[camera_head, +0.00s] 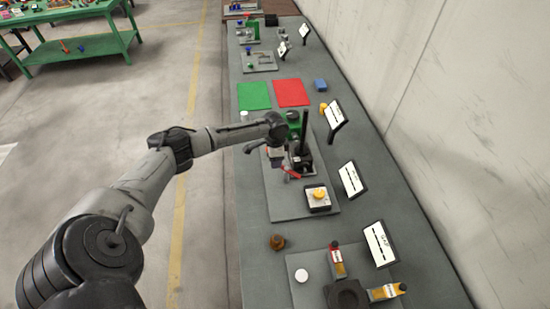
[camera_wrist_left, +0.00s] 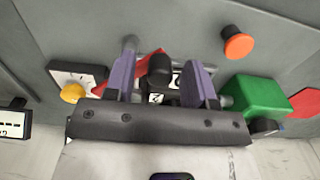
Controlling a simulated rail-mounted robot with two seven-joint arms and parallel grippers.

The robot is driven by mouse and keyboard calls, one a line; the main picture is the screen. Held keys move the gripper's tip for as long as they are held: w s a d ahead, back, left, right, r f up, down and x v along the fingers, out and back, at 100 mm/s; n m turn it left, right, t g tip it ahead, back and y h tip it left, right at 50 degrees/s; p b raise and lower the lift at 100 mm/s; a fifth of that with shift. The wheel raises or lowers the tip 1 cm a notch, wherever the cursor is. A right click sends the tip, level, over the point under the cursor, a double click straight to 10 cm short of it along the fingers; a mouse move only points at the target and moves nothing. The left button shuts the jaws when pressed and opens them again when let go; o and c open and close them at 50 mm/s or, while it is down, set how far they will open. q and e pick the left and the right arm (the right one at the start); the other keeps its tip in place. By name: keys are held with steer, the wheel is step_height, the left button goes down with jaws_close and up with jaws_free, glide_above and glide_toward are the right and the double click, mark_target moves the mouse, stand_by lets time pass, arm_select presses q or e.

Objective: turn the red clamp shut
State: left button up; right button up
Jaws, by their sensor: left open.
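The red clamp (camera_head: 291,174) is a small red lever on a dark stand, low on the grey plate in the head view. In the left wrist view it shows as a red bar (camera_wrist_left: 151,62) running slantwise behind one finger, beside a black fitting (camera_wrist_left: 160,79). My left gripper (camera_head: 276,161) is over the stand, close to the clamp. In the left wrist view its two purple-grey fingers (camera_wrist_left: 160,66) are apart, with the black fitting seen between them. I cannot tell whether either finger touches the red bar. My right gripper is not in view.
A yellow button box (camera_head: 318,199) stands just below the clamp, and a green block (camera_wrist_left: 257,97) is close by. A black upright post (camera_head: 304,128) rises beside the stand. Signs (camera_head: 350,180) line the wall side. Bare bench lies left of the plate.

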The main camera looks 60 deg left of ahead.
arm_select(q)
steer(key=shift+c, duration=0.4)
steer(key=c, duration=0.8)
steer(key=shift+s+d+r+p, duration=0.1)
steer(key=shift+r+p, duration=0.05)
steer(key=shift+p, duration=0.45)
steer(key=shift+c, duration=0.2)
steer(key=s+d+n+p, duration=0.2)
steer(key=d+n+p, duration=0.5)
steer(key=n+p, duration=1.1)
steer(key=p, duration=0.2)
steer(key=shift+s+p, duration=0.25)
steer(key=shift+p, duration=0.05)
